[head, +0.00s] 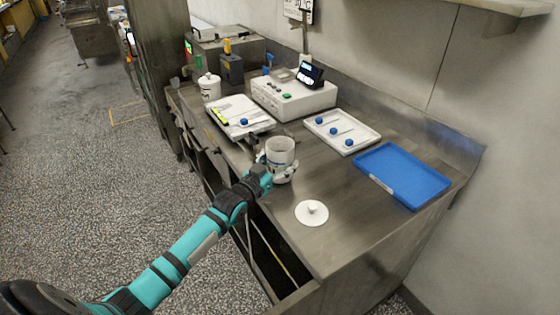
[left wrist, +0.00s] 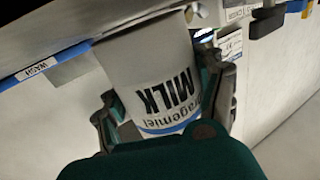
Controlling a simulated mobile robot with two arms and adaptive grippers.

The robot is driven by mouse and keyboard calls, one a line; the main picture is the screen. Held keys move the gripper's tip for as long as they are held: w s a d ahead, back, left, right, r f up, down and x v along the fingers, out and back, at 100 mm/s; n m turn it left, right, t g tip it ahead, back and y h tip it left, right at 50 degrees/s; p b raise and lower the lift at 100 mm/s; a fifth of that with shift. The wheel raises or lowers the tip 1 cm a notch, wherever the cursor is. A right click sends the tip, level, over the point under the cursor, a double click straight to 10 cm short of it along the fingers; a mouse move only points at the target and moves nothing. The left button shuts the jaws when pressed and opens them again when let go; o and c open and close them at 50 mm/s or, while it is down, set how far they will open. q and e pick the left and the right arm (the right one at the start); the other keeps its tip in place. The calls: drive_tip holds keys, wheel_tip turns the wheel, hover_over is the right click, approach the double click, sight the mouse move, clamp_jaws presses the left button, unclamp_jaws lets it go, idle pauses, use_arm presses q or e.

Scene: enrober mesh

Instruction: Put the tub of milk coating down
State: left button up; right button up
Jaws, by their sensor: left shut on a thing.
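The tub of milk coating (head: 281,150) is white and open at the top, near the front edge of the steel counter. My left gripper (head: 276,165) is shut on it. In the left wrist view the tub (left wrist: 155,75) shows the print MILK, with a finger of the gripper (left wrist: 165,105) on each side. I cannot tell whether its base touches the counter. A white round lid with a knob (head: 312,212) lies on the counter to the right of the tub and nearer me. My right gripper is not in view.
A blue tray (head: 403,175) lies at the right. A white tray with blue-handled tools (head: 341,130) is behind the tub, and a control box (head: 292,97) stands further back. A notepad tray (head: 240,114) is at the left. The counter (head: 350,230) is bare around the lid.

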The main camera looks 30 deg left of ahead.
use_arm(q)
drive_tip(key=shift+f, duration=0.1)
drive_tip(key=shift+f, duration=0.15)
drive_tip(key=o, duration=1.6)
drive_tip(key=shift+f, duration=0.1)
drive_tip(key=shift+c, duration=0.2)
